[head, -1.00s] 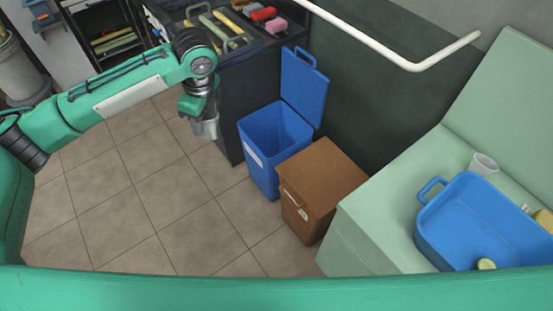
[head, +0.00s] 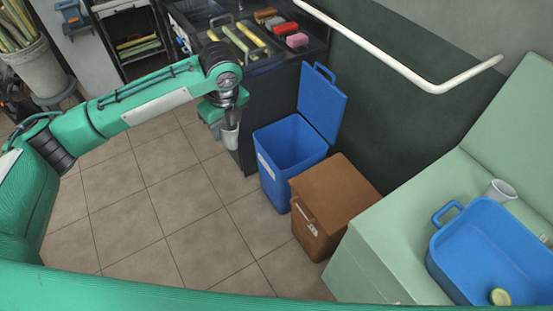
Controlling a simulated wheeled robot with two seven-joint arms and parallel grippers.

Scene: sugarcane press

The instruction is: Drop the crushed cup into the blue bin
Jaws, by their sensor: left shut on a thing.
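The blue bin (head: 272,185) stands on the floor in the middle of the head view. Its lid (head: 323,103) is tipped up at the back, and the bin is open. My left gripper (head: 230,122) points down to the left of the bin, near the dark counter's side. It is shut on a pale, translucent cup (head: 230,138), which hangs below the fingers, apart from the bin. The gripper partly hides the cup, so I cannot tell how crushed it is. My right gripper is not in view.
A closed brown bin (head: 325,212) stands right of the blue bin. A dark counter (head: 262,105) with cane pieces is behind. A pale green bench (head: 390,255) at right holds a blue tub (head: 440,240) and another cup (head: 500,190). Tiled floor is free at left.

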